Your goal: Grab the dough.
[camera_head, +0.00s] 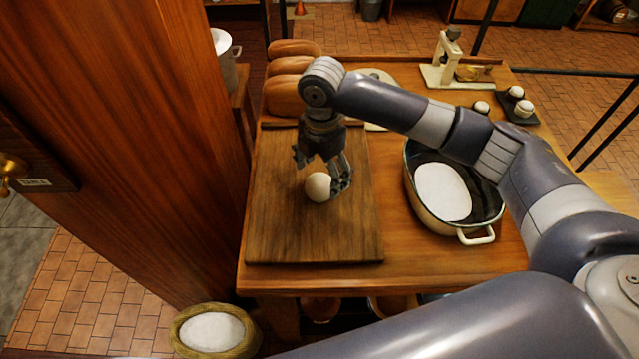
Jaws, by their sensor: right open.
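The dough (317,187) is a small pale ball on the wooden cutting board (310,235), near the board's middle. My right gripper (322,176) points down over the board with its fingers apart. One finger is at the dough's right side, and the other is to its upper left. I cannot tell whether either finger touches the dough. My left gripper is not in view.
A large oval pot (425,215) with white contents stands right of the board, under my right arm. Bread loaves (285,95) lie behind the board. A scale (441,70) stands at the back. A wooden pillar (150,150) rises at left. A basket (245,335) is on the floor.

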